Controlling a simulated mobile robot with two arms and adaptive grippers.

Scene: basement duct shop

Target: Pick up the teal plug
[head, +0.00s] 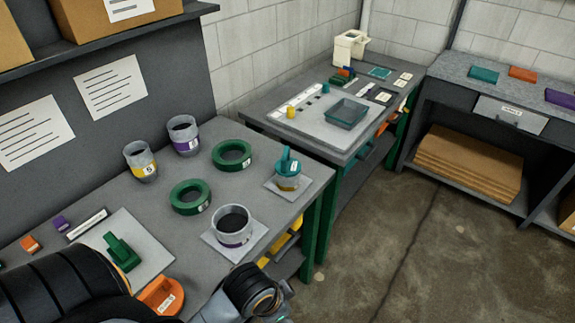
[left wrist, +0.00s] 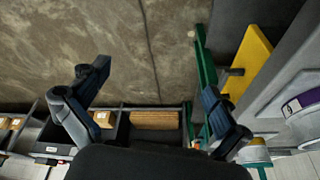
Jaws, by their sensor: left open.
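The teal plug (head: 288,163) has an upright handle. It sits on a short yellow-banded piece on a pale square pad (head: 272,184) at the near bench's right corner. A teal and yellow piece at the lower edge of the left wrist view (left wrist: 256,153) looks like the same stack, partly cut off. My left arm comes in along the bottom of the head view, its wrist in front of the bench edge. In the left wrist view my left gripper (left wrist: 155,92) is open, with nothing between its fingers, only floor and shelving beyond. My right gripper is not in view.
A purple-banded cup (head: 233,228) stands left of and nearer than the plug. Two green rings (head: 190,197), two jars (head: 140,162) and a green handled piece (head: 122,252) are on the same bench. A second bench (head: 300,125) with a teal tray (head: 346,112) stands behind.

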